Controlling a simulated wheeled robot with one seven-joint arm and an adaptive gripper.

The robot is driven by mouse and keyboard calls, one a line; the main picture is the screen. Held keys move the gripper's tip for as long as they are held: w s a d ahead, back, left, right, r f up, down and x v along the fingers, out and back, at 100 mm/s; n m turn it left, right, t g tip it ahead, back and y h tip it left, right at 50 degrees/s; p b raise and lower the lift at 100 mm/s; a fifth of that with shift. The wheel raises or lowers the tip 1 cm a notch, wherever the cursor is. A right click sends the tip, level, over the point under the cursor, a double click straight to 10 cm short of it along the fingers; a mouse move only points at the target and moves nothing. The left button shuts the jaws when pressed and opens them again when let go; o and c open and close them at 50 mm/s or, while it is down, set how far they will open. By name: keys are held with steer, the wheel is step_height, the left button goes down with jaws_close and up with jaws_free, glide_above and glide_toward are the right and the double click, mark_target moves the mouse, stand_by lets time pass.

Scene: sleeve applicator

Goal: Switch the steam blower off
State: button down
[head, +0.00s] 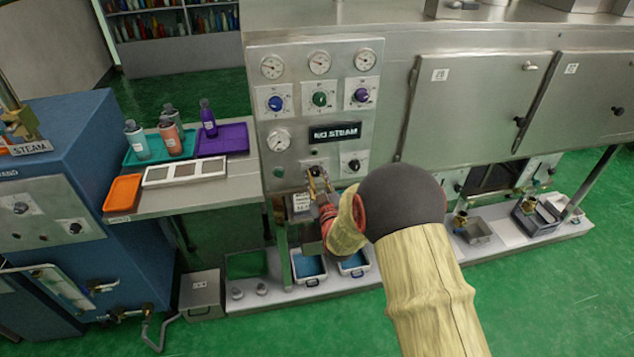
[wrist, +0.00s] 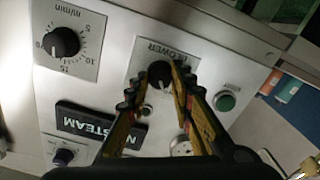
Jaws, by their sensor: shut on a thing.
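The steam blower's panel is the steel control face (head: 290,150) of the large machine in the head view. In the wrist view, which sees it upside down, the black round blower knob (wrist: 159,73) sits on a plate with partly covered lettering reading "LOWER". My gripper (head: 317,178) reaches the lower part of the panel. In the wrist view my gripper (wrist: 160,82) has its fingers on either side of the knob, shut on it. A pale pointer line shows on the knob; the fingers cover part of the plate's markings.
A black "NO STEAM" sign (head: 334,132) is above my gripper. A black m/min dial (wrist: 62,42) and a green button (wrist: 225,101) flank the knob. Gauges (head: 319,63) and coloured knobs are higher up. A side table (head: 220,185) with trays and bottles stands left.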

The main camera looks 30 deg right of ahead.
steer(key=shift+n+b, duration=0.5)
steer(key=shift+n, duration=0.5)
steer(key=c, duration=1.5)
jaws_free()
steer(key=shift+c, duration=0.2)
steer(key=v, duration=1.2)
